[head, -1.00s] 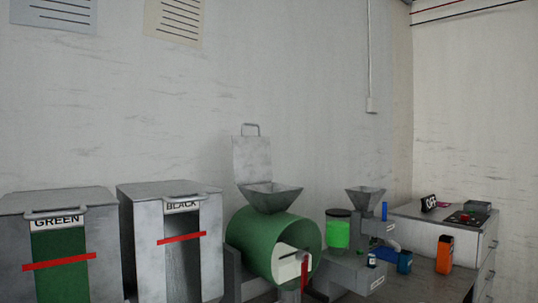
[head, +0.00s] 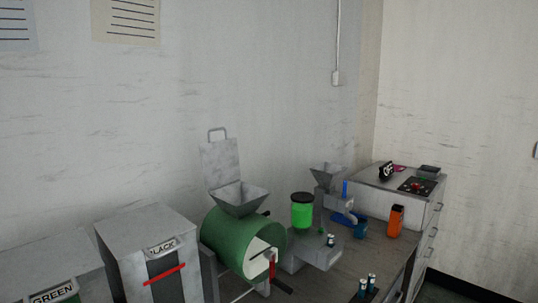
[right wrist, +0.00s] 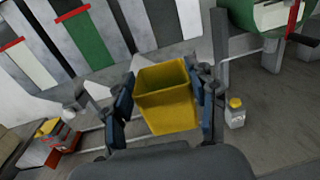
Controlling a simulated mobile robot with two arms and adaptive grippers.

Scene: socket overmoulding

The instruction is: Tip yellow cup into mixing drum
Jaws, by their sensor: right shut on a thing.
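The yellow cup (right wrist: 165,95) is in the right wrist view, between the fingers of my right gripper (right wrist: 165,100). The gripper is shut on the cup's sides. The cup's open mouth faces the camera; I cannot make out any contents. The green mixing drum (head: 228,241) lies on its side on the bench in the head view, with a grey hopper (head: 239,198) on top and its lid raised behind. The drum also shows at the top right of the right wrist view (right wrist: 244,12), apart from the cup. My left gripper is not in view.
Bins labelled BLACK (head: 125,245) and GREEN (head: 40,262) stand left of the drum. A bright green container (head: 302,214), an orange object (head: 396,220) and small cylinders (head: 371,281) are on the bench at right. A yellow-capped bottle (right wrist: 236,112) stands near the gripper.

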